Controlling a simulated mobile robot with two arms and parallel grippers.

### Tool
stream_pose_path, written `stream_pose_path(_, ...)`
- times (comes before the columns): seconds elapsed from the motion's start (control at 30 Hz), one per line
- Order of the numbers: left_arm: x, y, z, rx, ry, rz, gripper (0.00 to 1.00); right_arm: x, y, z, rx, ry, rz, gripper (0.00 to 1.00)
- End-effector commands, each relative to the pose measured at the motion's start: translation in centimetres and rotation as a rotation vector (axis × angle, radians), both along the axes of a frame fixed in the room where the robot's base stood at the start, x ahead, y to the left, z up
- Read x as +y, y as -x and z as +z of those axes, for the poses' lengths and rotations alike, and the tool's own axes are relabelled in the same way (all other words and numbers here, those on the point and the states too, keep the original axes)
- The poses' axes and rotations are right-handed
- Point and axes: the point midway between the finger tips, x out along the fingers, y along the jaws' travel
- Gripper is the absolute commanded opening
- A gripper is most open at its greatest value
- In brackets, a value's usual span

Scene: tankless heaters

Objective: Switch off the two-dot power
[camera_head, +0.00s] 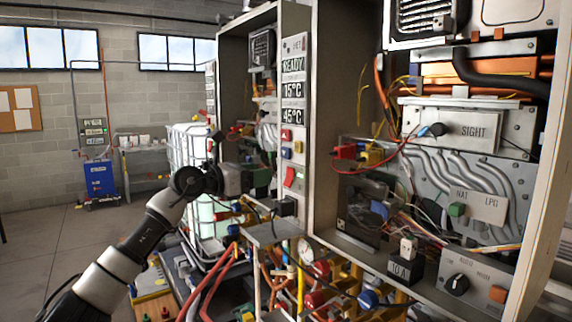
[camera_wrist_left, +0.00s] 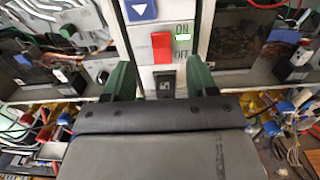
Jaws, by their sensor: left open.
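A red rocker switch (camera_head: 289,177) sits low on the narrow panel of the middle heater, below the displays. No two-dot mark can be made out. My left gripper (camera_head: 262,178) is left of the switch in the head view. In the left wrist view its two green fingers (camera_wrist_left: 160,80) are spread, with the switch ahead between them. Nothing is held. My right gripper is out of view.
A blue button (camera_wrist_left: 142,9) and a red button (camera_head: 286,134) are above the switch. A small black part (camera_wrist_left: 165,86) is below it. An open heater cabinet (camera_head: 326,120) stands right of the panel. Pipes and cables (camera_head: 310,280) crowd the space below.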

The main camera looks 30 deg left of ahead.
Motion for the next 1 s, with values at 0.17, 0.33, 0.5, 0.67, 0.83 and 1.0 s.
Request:
stream_pose_path(0.17,-1.5,-3.4,0.6,0.0,0.007,-0.003,0.57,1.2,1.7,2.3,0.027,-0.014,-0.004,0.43)
stream_pose_path(0.33,-2.4,-5.8,0.4,0.001,0.004,-0.002,0.57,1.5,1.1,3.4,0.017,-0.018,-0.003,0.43)
stream_pose_path(0.5,-2.9,-6.9,0.2,0.0,0.002,-0.001,0.57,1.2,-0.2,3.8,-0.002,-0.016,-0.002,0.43)
stream_pose_path(0.67,-2.9,-7.1,0.0,-0.001,0.001,0.0,0.57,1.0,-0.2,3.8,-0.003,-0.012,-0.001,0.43)
stream_pose_path(0.83,-2.9,-7.1,0.0,-0.001,0.001,0.0,0.53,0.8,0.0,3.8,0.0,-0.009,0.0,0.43)
stream_pose_path(1.0,-2.9,-7.0,0.0,-0.001,0.001,0.0,0.27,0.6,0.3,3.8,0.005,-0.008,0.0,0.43)
